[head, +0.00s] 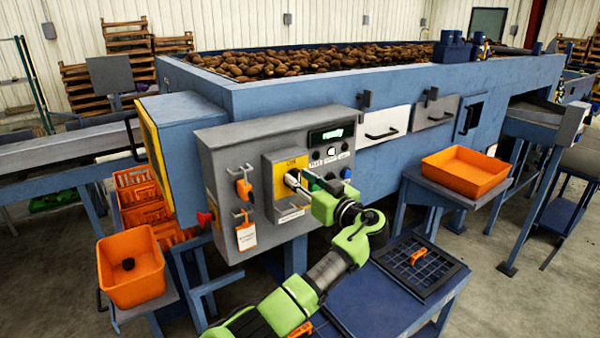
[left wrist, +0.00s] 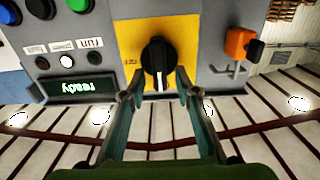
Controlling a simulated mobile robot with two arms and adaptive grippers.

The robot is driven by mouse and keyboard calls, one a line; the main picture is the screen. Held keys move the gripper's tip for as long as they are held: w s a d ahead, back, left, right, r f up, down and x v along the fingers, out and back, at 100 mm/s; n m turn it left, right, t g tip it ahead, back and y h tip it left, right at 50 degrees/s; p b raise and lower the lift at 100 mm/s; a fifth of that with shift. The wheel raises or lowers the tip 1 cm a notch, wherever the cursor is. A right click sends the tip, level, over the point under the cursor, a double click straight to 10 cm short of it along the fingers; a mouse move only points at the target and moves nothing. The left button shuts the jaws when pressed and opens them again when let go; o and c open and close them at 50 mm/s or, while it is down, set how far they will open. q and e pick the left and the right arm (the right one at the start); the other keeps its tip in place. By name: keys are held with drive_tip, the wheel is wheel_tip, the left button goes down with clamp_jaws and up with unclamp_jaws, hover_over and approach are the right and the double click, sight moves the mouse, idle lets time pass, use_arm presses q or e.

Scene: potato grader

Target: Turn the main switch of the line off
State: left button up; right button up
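The main switch is a black rotary knob (left wrist: 158,55) with a white mark, on a yellow plate (left wrist: 127,40). The plate shows in the head view (head: 279,184) on the grey control box, with "ON" at its top. The wrist view is upside down; there the mark points down, towards the ON side. My left gripper (left wrist: 161,84) is at the knob, its fingers apart with one on each side of the knob's end. Contact cannot be told. In the head view the left gripper (head: 301,181) mostly hides the knob. My right gripper is out of view.
Beside the switch are a lit green display (head: 326,135), several push buttons and an orange padlock (head: 244,188) on a hook. A red emergency button (head: 204,218) is on the box's left side. Orange bins (head: 131,266) and (head: 466,172) stand either side. Potatoes fill the hopper above.

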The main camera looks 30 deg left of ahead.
use_arm(q)
drive_tip(key=shift+w+a, duration=0.1)
drive_tip(key=shift+a, duration=0.15)
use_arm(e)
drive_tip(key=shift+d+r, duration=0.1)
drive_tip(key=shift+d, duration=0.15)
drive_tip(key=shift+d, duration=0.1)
use_arm(q)
clamp_jaws()
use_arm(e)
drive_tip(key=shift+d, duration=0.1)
